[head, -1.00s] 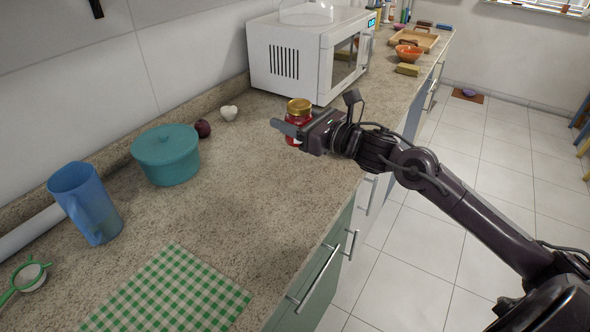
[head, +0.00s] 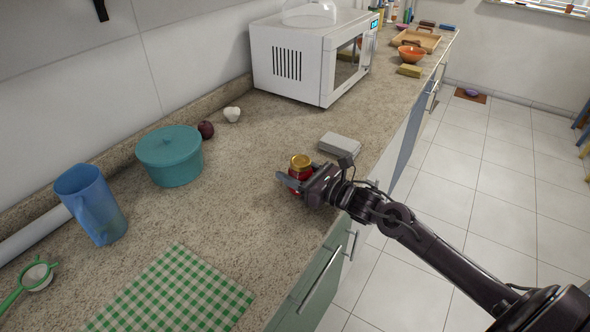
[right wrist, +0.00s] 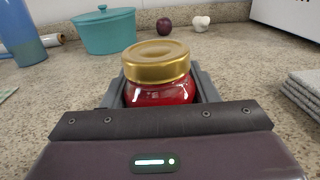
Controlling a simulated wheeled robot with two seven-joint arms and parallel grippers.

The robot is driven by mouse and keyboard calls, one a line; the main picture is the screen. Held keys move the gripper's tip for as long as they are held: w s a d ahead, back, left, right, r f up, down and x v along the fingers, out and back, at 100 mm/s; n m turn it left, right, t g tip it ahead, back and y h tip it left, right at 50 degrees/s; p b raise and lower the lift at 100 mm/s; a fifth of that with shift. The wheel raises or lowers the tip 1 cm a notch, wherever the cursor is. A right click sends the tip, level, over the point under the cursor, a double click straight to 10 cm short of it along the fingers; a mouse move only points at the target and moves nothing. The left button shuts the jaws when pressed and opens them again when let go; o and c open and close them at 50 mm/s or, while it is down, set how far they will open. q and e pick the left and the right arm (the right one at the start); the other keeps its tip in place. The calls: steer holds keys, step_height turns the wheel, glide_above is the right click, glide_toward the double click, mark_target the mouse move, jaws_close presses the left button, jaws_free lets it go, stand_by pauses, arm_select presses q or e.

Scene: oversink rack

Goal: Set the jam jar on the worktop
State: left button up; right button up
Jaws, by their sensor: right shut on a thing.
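The jam jar, red with a gold lid, is between the fingers of my right gripper; its lid shows in the head view (head: 300,161) and the jar fills the middle of the right wrist view (right wrist: 158,75). My right gripper (head: 297,183) is shut on the jar, which looks upright. The jar is low over the speckled worktop (head: 235,195); its base is hidden by the gripper, so I cannot tell whether it touches. My left gripper is not in view.
A grey folded cloth-like stack (head: 340,146) lies just behind the jar. The white microwave (head: 290,62) stands beyond it. A teal pot (head: 170,160), a blue jug (head: 92,205) and a green checked cloth (head: 172,295) are to the left. The worktop between pot and jar is clear.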

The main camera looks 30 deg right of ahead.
steer(key=shift+r, duration=0.1)
steer(key=o, duration=1.3)
steer(key=shift+f, duration=0.2)
steer(key=shift+c, duration=0.2)
steer(key=shift+r, duration=0.2)
steer(key=shift+s+d+f, duration=0.1)
steer(key=shift+s+f, duration=0.05)
steer(key=shift+s, duration=0.1)
steer(key=v, duration=0.9)
steer(key=shift+s+d+b, duration=0.1)
steer(key=shift+s+b, duration=0.25)
steer(key=shift+b, duration=0.05)
steer(key=shift+v, duration=0.85)
